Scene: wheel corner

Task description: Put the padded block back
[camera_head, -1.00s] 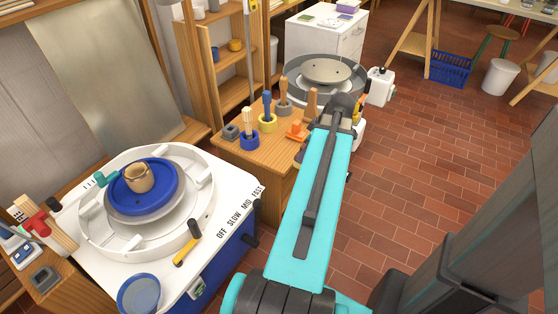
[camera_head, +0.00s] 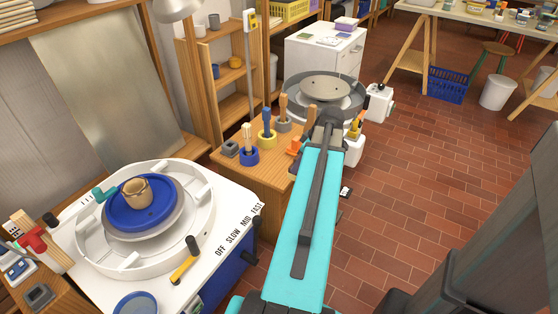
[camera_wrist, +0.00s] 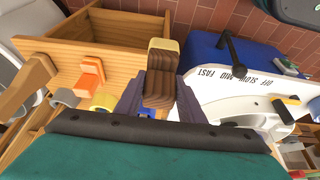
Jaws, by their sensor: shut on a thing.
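The padded block, a dark brown striped wooden block with a pale yellow pad (camera_wrist: 164,45) on its far end, is in the wrist view. My gripper (camera_wrist: 158,98) is shut on it, one finger on each side. It is held above the floor and the wooden stand's edge, as far as this view shows. The small wooden stand (camera_head: 262,172) carries a blue ring holder (camera_head: 249,157), a yellow ring holder (camera_head: 267,140) and an orange piece (camera_head: 294,146), left of my arm.
A white potter's wheel deck (camera_head: 225,205) with a blue wheel head (camera_head: 165,208) and a clay pot (camera_head: 137,189) is at left. Another wheel (camera_head: 325,88) stands behind my arm. The brick floor (camera_head: 430,170) at right is mostly clear.

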